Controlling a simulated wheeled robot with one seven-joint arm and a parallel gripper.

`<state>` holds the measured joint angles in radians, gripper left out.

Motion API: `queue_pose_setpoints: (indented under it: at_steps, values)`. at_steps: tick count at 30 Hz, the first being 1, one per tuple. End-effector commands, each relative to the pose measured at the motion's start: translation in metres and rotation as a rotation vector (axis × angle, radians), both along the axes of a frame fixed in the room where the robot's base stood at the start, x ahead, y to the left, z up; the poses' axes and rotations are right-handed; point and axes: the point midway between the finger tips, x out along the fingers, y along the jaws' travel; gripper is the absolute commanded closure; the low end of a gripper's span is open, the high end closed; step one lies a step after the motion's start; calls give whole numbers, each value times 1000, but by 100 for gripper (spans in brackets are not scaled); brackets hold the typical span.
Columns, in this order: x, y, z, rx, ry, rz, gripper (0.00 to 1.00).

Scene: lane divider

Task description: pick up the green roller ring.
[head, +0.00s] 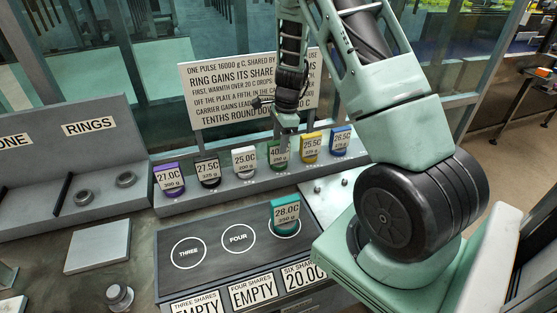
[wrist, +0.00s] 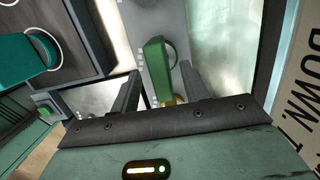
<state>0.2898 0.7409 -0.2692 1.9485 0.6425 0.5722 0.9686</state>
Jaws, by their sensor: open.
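The green roller ring (head: 278,153) stands in the row on the grey ledge, with a tag reading 40-something C and a weight in g, partly covered by my gripper. In the wrist view the green ring (wrist: 156,70) shows as a green block between the two fingers. My gripper (head: 286,128) is directly above it, pointing down, with its fingers apart. In the wrist view my gripper (wrist: 160,68) has one finger on each side of the green piece, with gaps visible. I cannot tell how deep the fingers reach.
A yellow ring (head: 311,147) and a white ring (head: 244,161) flank it closely. Blue, black and purple rings stand farther along the ledge. A teal ring (head: 285,214) tagged 28.0C sits on the dark board (head: 215,262). A text sign (head: 225,90) stands behind.

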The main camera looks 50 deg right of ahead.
Motion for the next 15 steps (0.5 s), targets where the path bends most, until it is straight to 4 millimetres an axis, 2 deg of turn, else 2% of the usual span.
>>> queue_pose_setpoints:
  at_steps: [9, 15]
  values:
    - [2, 5, -38, 3, 3, 1, 55]
    - [4, 6, -51, 0, 0, 1, 55]
